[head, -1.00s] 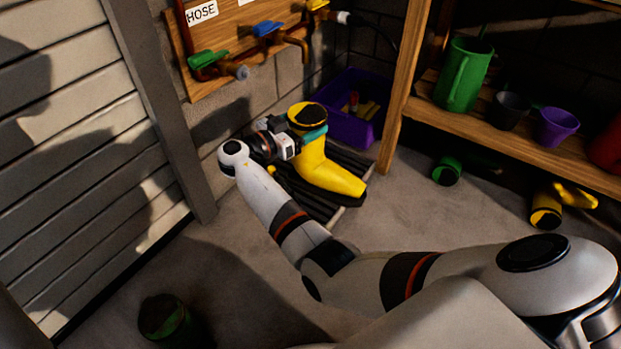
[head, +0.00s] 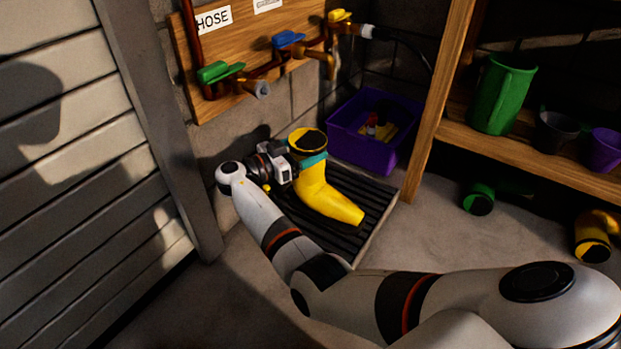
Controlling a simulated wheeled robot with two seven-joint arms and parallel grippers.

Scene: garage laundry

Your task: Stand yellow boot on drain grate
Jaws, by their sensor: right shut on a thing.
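The yellow boot (head: 330,201) stands upright over the dark slatted drain grate (head: 372,201), with its toe pointing to the lower right. Its open top shows a dark inside. My right gripper (head: 308,162) is shut on the boot's upper shaft, with its teal fingers around it just below the rim. The sole appears to be at the grate, but I cannot tell whether it fully rests on it. The boot and my arm hide part of the grate. My left gripper is not in view.
A purple crate (head: 345,140) stands just behind the grate. A wooden shelf (head: 525,157) is at the right, with a green boot (head: 479,199) and another yellow boot (head: 592,238) on the floor below it. Taps (head: 285,46) hang on the back wall; a slatted door (head: 70,180) is at left.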

